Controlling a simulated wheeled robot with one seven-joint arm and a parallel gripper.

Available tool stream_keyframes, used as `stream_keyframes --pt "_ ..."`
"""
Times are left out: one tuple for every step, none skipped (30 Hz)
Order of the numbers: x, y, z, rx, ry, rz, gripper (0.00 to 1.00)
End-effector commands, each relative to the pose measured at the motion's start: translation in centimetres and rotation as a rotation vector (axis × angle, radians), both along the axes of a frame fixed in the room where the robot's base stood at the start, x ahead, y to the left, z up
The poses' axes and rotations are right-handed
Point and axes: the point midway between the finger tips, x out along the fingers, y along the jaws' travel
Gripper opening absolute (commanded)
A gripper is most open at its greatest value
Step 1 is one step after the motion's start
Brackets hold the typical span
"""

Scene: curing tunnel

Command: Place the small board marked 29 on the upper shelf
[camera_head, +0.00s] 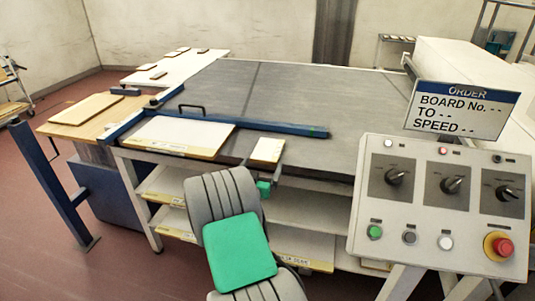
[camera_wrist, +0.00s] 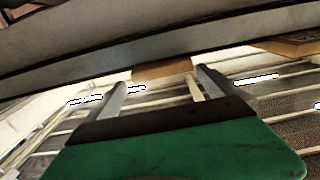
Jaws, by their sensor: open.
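A small pale board (camera_head: 267,150) with a yellow front edge lies at the near edge of the grey table, just beyond my gripper; its number is not readable. My gripper (camera_wrist: 160,78) is open, its two fingers apart with no clear contact on anything. In the wrist view a tan block-like edge (camera_wrist: 163,72) shows ahead between the fingertips; I cannot tell if it is the small board. In the head view my arm hides most of the gripper. The upper shelf (camera_head: 312,208) is under the tabletop, partly behind my arm.
A larger board (camera_head: 180,136) lies left on the grey table (camera_head: 300,95), beside a blue rail (camera_head: 250,125). Yellow-edged boards lie on shelves below. A control panel (camera_head: 440,205) with an order sign (camera_head: 458,109), its values blank, stands right. A blue post (camera_head: 50,185) stands left.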

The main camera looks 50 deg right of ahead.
Motion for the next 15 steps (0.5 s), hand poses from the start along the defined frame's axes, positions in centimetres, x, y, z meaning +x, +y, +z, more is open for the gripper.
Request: stream_keyframes --pt "0.3 -1.1 0.5 -0.001 -0.003 -0.004 1.0" --pt "0.6 -1.7 0.5 0.0 -0.002 -0.003 1.0" --pt "0.9 -2.5 0.5 0.001 -0.002 -0.004 1.0" --pt "1.2 -3.1 0.5 0.001 -0.003 -0.003 1.0" --pt "1.4 -3.6 0.4 0.001 -0.002 -0.003 1.0" --pt "1.7 -4.2 0.4 0.002 -0.001 -0.003 1.0" --pt "1.9 -4.5 0.4 0.002 -0.001 -0.002 1.0" --pt "2.1 -4.8 0.3 0.002 -0.001 -0.001 1.0" --pt "2.2 -5.1 0.4 0.002 -0.001 -0.001 1.0" --pt "2.4 -5.4 0.4 0.002 -0.001 -0.001 1.0" --pt "2.5 -5.7 0.4 0.002 -0.001 -0.001 1.0" --pt "2.8 -6.3 0.5 0.002 -0.001 -0.002 1.0" --pt "3.0 -6.7 0.5 0.002 -0.001 -0.002 1.0" --pt "3.3 -7.2 0.5 0.002 -0.001 -0.001 1.0" --pt "3.6 -7.9 0.5 0.002 -0.001 -0.002 1.0"
